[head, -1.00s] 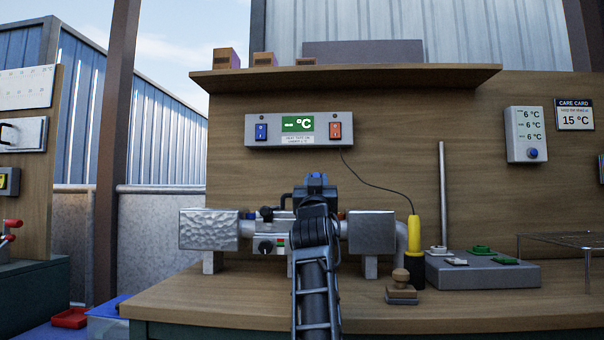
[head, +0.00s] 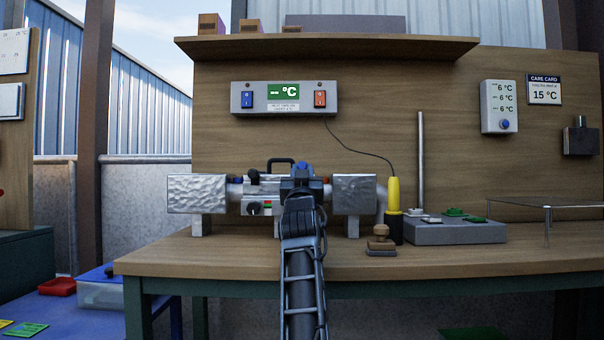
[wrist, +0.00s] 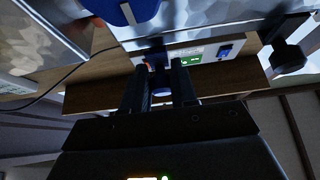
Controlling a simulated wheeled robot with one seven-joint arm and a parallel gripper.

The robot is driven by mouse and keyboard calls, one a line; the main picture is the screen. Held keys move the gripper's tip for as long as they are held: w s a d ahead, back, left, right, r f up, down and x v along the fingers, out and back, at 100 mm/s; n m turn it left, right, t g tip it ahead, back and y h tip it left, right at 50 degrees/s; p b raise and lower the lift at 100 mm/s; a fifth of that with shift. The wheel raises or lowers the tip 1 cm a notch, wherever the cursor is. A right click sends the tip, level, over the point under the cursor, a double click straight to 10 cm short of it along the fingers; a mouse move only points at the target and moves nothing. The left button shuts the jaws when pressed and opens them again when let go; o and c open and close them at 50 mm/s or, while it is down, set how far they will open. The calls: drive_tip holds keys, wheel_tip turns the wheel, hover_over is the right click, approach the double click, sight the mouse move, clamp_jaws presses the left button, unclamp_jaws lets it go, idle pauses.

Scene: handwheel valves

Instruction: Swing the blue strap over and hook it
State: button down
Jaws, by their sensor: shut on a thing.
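A small patch of the blue strap (wrist: 157,60) shows between my fingers in the wrist view, and most of it is hidden. My gripper (wrist: 158,82) is shut on it. In the head view my gripper (head: 303,170) is at the pipe assembly, between the silver left block (head: 197,193) and right block (head: 354,194), nearer the right one. A blue spot shows at its top. My gripper and arm hide part of the assembly, and I cannot make out the hook.
A black handle (head: 285,164) and a black knob (head: 253,176) rise beside my gripper. A yellow tool (head: 393,193) with a cable stands right of the pipe. A stamp (head: 380,236) and grey box (head: 453,231) are on the bench. The front of the bench top is clear.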

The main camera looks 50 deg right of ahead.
drive_tip(key=shift+w+d+f, duration=0.1)
drive_tip(key=shift+d+f, duration=0.05)
drive_tip(key=shift+f, duration=0.2)
drive_tip(key=c, duration=1.2)
unclamp_jaws()
drive_tip(key=shift+d, duration=0.1)
drive_tip(key=o, duration=0.3)
drive_tip(key=shift+r, duration=0.2)
drive_tip(key=shift+o, duration=0.2)
drive_tip(key=shift+a, duration=0.2)
drive_tip(key=s+a+f+p, duration=0.2)
drive_tip(key=s+a, duration=0.8)
drive_tip(key=a, duration=0.2)
drive_tip(key=shift+a+f, duration=0.3)
drive_tip(key=shift+a, duration=0.1)
drive_tip(key=shift+c, duration=0.5)
